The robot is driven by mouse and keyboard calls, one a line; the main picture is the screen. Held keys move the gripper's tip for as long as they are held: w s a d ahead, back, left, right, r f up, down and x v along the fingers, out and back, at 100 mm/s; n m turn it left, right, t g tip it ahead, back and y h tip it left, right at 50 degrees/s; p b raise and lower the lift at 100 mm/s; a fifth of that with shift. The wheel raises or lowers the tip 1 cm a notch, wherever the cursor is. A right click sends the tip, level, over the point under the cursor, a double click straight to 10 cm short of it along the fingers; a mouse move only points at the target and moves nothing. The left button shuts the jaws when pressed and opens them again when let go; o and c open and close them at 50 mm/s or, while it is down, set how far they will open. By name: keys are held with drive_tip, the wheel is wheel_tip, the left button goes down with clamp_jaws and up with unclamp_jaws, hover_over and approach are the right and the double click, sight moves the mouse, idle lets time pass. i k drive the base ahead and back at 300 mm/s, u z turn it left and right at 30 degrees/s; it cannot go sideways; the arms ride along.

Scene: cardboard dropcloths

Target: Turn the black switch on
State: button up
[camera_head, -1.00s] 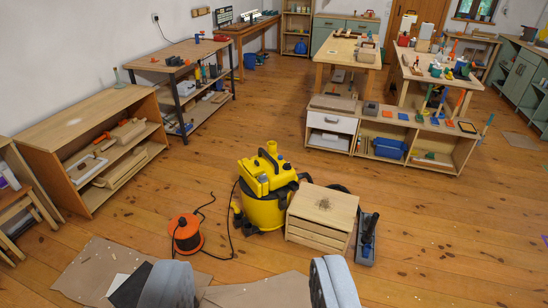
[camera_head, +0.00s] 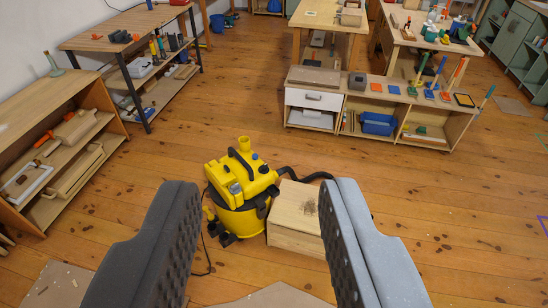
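A yellow and black workshop vacuum (camera_head: 230,190) stands on the wooden floor near the middle of the view. Small dark parts show on its yellow top, but they are too small to tell which is the black switch. My gripper (camera_head: 262,188) is open, its dark left finger and light grey right finger wide apart. The vacuum shows between and beyond the fingers, and nothing is held. I cannot see any contact between the fingers and the vacuum.
A wooden box (camera_head: 291,224) stands right of the vacuum, partly behind the right finger. A black hose (camera_head: 297,177) runs behind it. Cardboard (camera_head: 62,284) lies on the floor in front. Shelves line the left; a low shelf unit (camera_head: 312,119) stands behind. Floor at right is mostly clear.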

sight(264, 169)
drive_tip(key=z, duration=0.2)
drive_tip(key=i, duration=2.55)
drive_tip(key=u, duration=0.1)
